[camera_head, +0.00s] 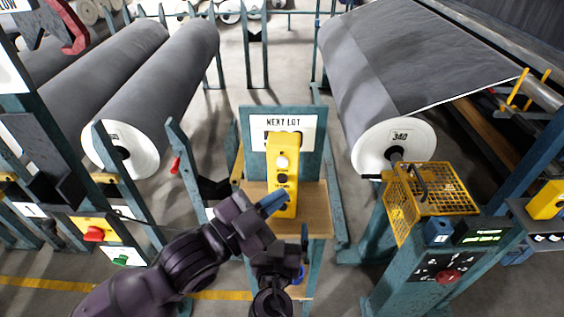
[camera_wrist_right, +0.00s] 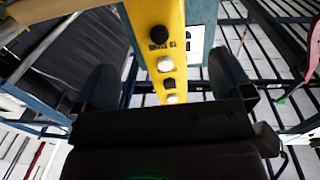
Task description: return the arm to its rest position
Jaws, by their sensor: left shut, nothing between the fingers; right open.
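My left gripper (camera_head: 274,202) is shut and empty, its blue fingers in front of the lower part of a yellow button box (camera_head: 284,160). I cannot tell whether they touch it. My right gripper (camera_head: 300,256) is lower, by the front of the wooden shelf (camera_head: 315,208). In the right wrist view, the right gripper (camera_wrist_right: 165,85) is open, with a blue finger on each side. The yellow box (camera_wrist_right: 157,15) with black and white buttons shows beyond and between those fingers, and nothing is visibly gripped.
A "NEXT LOT" sign (camera_head: 302,132) stands behind the box. Grey rolls (camera_head: 165,80) lie at left, and a roll marked 340 (camera_head: 395,145) at right. A yellow mesh guard (camera_head: 440,190) and a console with a red button (camera_head: 447,277) stand at right. A red-button panel (camera_head: 94,234) is at left.

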